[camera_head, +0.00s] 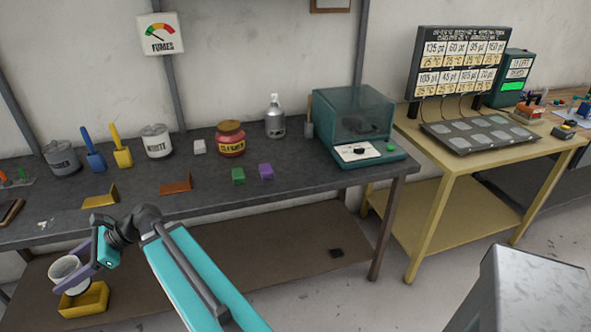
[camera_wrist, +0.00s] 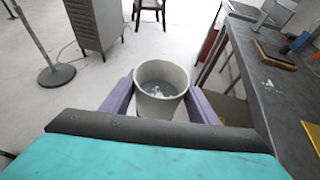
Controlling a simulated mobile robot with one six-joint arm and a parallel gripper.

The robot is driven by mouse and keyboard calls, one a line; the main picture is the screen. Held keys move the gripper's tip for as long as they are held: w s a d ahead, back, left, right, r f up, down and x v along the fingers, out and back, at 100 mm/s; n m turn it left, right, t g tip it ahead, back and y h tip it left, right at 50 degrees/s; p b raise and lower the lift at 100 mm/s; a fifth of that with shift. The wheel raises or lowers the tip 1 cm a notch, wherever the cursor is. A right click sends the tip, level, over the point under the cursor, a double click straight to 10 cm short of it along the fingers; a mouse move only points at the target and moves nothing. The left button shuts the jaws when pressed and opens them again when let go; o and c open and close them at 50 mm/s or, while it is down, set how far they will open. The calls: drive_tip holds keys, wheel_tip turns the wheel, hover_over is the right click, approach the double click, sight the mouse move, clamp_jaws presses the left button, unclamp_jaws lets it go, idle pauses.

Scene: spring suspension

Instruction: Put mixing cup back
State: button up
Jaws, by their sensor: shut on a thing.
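The mixing cup (camera_wrist: 162,79) is a white, open-topped cup with grey residue inside. It is upright between the two purple fingers of my gripper (camera_wrist: 160,98), which is shut on it. In the head view the cup (camera_head: 68,272) is at the lower left, in front of the dark workbench's front edge. My gripper (camera_head: 75,268) holds it there from the right side. A yellow bin (camera_head: 84,300) appears below the cup in the head view; I cannot tell how far below.
The dark workbench (camera_head: 300,165) holds a grey can (camera_head: 62,158), a white can (camera_head: 157,141), a red jar (camera_head: 230,139), a spray bottle (camera_head: 274,117) and a teal machine (camera_head: 355,125). A yellow table (camera_head: 480,153) stands right. In the wrist view, a cabinet (camera_wrist: 95,24) and chair (camera_wrist: 149,8) stand beyond open floor.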

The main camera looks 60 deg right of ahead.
drive_tip(key=s+d+r+m+t+h+p, duration=0.1)
drive_tip(key=s+d+m+t+h+p, duration=0.25)
drive_tip(key=d, duration=1.45)
drive_tip(key=d+m+t+h+p, duration=0.2)
drive_tip(key=d+m+h+p, duration=0.35)
drive_tip(key=d, duration=1.15)
drive_tip(key=s+d+m+g+h+p, duration=0.2)
drive_tip(key=s+d+m+h, duration=0.3)
drive_tip(key=s+d, duration=0.7)
drive_tip(key=s+d+r+m+g+h+p, duration=0.1)
drive_tip(key=s+d+m+h, duration=0.5)
drive_tip(key=s+d, duration=0.6)
drive_tip(key=d+g+p, duration=0.1)
drive_tip(key=d, duration=0.2)
drive_tip(key=shift+s+d+h, duration=0.3)
drive_tip(key=shift+d+h, duration=0.05)
drive_tip(key=shift+h, duration=0.05)
